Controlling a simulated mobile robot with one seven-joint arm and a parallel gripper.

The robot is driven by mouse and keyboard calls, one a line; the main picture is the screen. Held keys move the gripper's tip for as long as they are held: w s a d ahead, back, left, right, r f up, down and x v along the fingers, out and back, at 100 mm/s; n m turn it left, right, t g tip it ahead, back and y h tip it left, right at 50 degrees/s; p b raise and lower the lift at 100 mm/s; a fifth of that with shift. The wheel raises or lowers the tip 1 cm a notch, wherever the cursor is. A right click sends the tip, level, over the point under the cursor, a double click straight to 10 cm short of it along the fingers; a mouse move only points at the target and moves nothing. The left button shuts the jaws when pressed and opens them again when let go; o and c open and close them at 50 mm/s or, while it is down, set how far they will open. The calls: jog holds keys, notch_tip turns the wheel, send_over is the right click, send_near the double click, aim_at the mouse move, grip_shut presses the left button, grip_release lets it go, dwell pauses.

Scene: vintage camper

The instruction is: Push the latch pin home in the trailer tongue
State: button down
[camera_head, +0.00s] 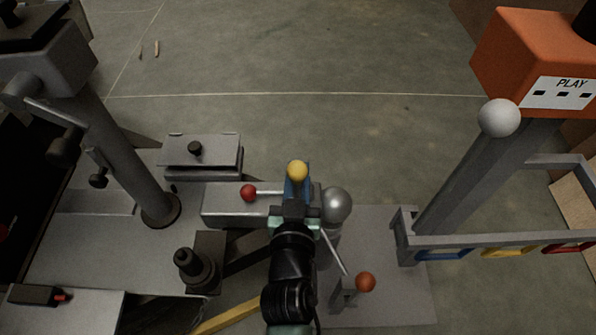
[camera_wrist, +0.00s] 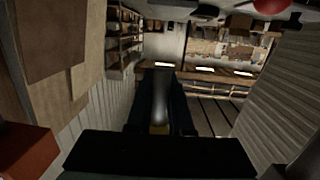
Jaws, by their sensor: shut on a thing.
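The trailer tongue's grey coupler (camera_head: 225,204) lies in the middle of the head view. A red knob (camera_head: 248,192) on a thin pale rod lies along its top; the rod runs right toward a blue upright piece with a yellow knob (camera_head: 297,171). Which of these is the latch pin I cannot tell for sure. My gripper (camera_head: 296,208) is over the coupler's right end, shut on what seems to be the yellow-knobbed piece. The wrist view shows a grey rounded part (camera_wrist: 160,92) with a bit of yellow between my dark jaws. The rod's right end is hidden.
A grey ball (camera_head: 337,205) stands just right of my gripper, with an orange-knobbed lever (camera_head: 365,282) below it. A grey post (camera_head: 160,209) rises at left. An orange box marked PLAY (camera_head: 540,60) on a post stands at right. The floor behind is mostly clear.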

aim_at(298, 196)
jog(key=shift+f+b, duration=1.35)
jog(key=shift+f, duration=0.45)
jog(key=shift+f+b, duration=1.7)
jog(key=shift+f, duration=0.05)
jog(key=c, duration=0.7)
grip_release()
jog(key=shift+c, duration=0.2)
jog(key=shift+s, duration=0.1)
jog(key=s+r+p, duration=0.1)
jog(key=s+p, duration=0.2)
jog(key=s, duration=0.9)
jog(key=shift+s+a+r+p, duration=0.25)
jog(key=shift+s+a+p, duration=0.05)
jog(key=shift+s+a, duration=0.1)
jog(key=shift+w, duration=0.1)
